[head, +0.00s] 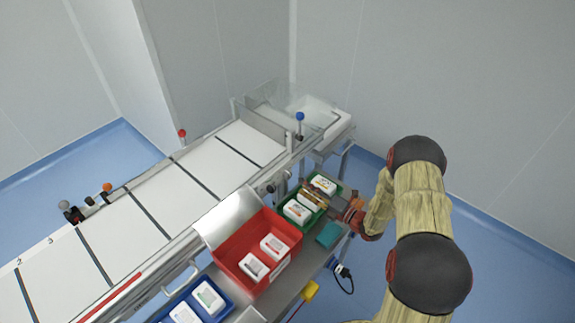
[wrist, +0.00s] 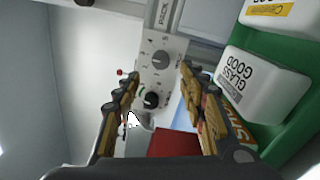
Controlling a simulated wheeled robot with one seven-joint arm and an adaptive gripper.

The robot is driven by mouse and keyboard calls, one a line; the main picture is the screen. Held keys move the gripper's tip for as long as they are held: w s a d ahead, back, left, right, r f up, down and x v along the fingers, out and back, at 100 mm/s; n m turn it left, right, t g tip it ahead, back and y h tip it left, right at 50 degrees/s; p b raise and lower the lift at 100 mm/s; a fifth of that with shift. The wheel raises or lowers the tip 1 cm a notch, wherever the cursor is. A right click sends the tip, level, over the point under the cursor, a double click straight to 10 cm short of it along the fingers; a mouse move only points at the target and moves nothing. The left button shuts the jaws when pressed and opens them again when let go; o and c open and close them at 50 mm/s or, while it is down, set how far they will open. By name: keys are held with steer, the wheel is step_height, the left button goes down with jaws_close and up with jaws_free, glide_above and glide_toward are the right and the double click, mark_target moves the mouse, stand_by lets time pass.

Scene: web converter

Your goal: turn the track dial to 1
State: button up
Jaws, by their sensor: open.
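A light control panel (wrist: 168,72) with two dials shows between my fingers in the wrist view. One dial (wrist: 159,57) is farther up; the other, darker dial (wrist: 152,99) is lower, with a green mark beside it. The labels are too small to tell which is the track dial, and the settings cannot be read. My gripper (wrist: 158,76) is open and empty, its fingers on either side of the panel. It appears apart from both dials. In the head view my gripper (head: 325,193) is over the green bin, beside the conveyor.
The green bin (wrist: 290,122) with white boxes, one marked GLASS GOOD (wrist: 262,85), lies close to my right finger. A red bin (head: 233,247) and a blue bin (head: 222,313) stand along the conveyor (head: 118,231). A clear guard (head: 310,112) is at the far end.

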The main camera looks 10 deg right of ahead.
mark_target(290, 177)
steer(key=shift+w+f, duration=0.2)
steer(key=shift+w, duration=0.1)
steer(key=b+x, duration=0.2)
steer(key=x, duration=0.5)
steer(key=shift+w+r, duration=0.1)
steer(key=shift+w, duration=0.05)
steer(key=shift+c, duration=1.4)
steer(key=c, duration=0.7)
jaws_close()
